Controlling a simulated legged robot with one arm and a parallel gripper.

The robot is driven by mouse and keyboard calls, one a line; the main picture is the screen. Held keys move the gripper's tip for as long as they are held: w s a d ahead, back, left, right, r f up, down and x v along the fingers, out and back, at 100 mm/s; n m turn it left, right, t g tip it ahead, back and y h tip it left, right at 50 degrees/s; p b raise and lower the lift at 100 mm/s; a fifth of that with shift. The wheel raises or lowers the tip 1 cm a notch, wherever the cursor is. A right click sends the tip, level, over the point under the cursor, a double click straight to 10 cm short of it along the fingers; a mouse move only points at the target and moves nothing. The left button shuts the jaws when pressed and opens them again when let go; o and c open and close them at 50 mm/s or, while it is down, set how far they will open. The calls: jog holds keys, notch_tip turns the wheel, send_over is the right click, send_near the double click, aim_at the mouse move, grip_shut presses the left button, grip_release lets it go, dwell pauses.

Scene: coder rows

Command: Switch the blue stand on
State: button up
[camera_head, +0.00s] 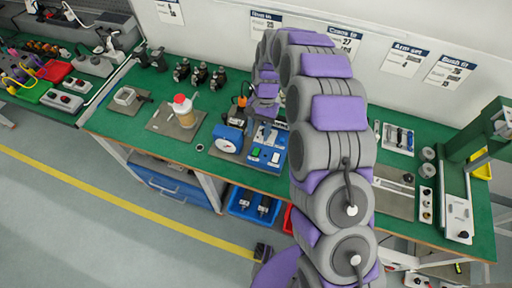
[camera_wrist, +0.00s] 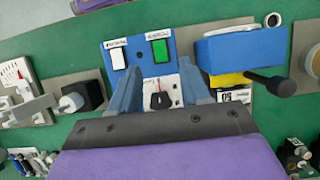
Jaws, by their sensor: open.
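The blue stand (camera_head: 281,141) is on the green bench in the head view, partly behind my arm. In the wrist view the blue stand (camera_wrist: 147,67) carries a white rocker (camera_wrist: 117,58) on the left and a green rocker (camera_wrist: 160,50) on the right. Below them is a white plate with a dark knob or lever (camera_wrist: 159,100). My gripper (camera_wrist: 157,82) is open, its two blue fingers either side of this plate, with nothing visible held. Whether the fingers touch the stand cannot be told. The labels are too small to read.
A blue device with a dial (camera_head: 228,136) stands beside the stand; its blue body (camera_wrist: 240,50) and black handle are close to my gripper in the wrist view. Blue bins (camera_head: 254,204) are below the bench.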

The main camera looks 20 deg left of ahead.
aim_at(255, 153)
jog(key=b+x, duration=0.1)
jog(key=x, duration=0.6)
jog(key=shift+c, duration=0.3)
grip_shut()
